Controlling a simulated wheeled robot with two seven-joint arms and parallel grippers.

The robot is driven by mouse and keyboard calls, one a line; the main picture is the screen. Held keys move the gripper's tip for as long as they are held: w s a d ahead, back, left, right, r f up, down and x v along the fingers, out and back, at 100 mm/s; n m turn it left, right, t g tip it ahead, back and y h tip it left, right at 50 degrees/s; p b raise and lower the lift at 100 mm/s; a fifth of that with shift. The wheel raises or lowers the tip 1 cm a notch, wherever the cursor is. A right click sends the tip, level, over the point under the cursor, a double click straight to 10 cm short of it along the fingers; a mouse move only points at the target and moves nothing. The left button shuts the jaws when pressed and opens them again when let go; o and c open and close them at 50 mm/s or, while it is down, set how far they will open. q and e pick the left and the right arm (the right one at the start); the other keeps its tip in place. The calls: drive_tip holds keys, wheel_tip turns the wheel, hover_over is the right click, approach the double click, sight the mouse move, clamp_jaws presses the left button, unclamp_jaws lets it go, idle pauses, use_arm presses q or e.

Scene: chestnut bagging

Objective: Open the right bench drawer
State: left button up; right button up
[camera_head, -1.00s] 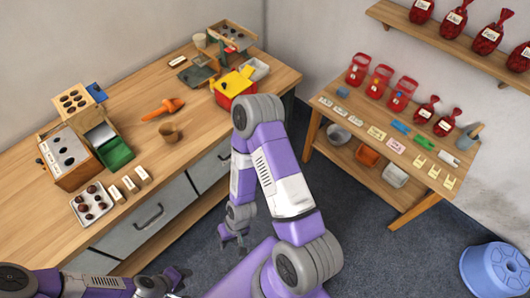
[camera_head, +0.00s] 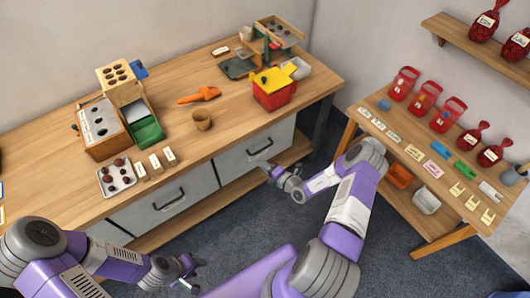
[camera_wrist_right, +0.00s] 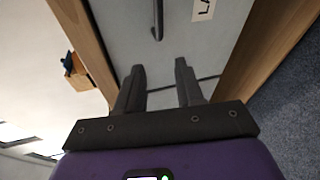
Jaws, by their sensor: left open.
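The right bench drawer (camera_head: 240,160) is a grey front with a dark bar handle (camera_head: 260,147), under the wooden bench top. It looks shut. My right gripper (camera_head: 267,172) is just in front of and below that handle. In the right wrist view my right gripper (camera_wrist_right: 160,80) has two dark fingers apart with nothing between them. The dark handle (camera_wrist_right: 157,20) stands beyond the fingertips there, apart from them, with part of a white label (camera_wrist_right: 203,10) beside it. My left gripper (camera_head: 192,268) is open and empty at the lower left, over the floor.
Another grey drawer (camera_head: 165,203) with its own dark handle is to the left. The bench top (camera_head: 225,130) holds a cup (camera_head: 203,120), an orange scoop (camera_head: 200,95) and a red-and-yellow box (camera_head: 275,92). A side table (camera_head: 440,240) stands at the right. Floor in front is clear.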

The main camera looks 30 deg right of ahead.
drive_tip(key=w+d+m+t+h, duration=0.1)
drive_tip(key=d+m+h, duration=0.25)
drive_tip(key=d, duration=0.25)
drive_tip(key=b+x, duration=0.2)
drive_tip(key=x, duration=0.5)
drive_tip(key=shift+a+f+b, duration=0.25)
drive_tip(key=shift+b, duration=0.15)
drive_tip(key=shift+c, duration=0.3)
drive_tip(key=shift+y, duration=0.25)
clamp_jaws()
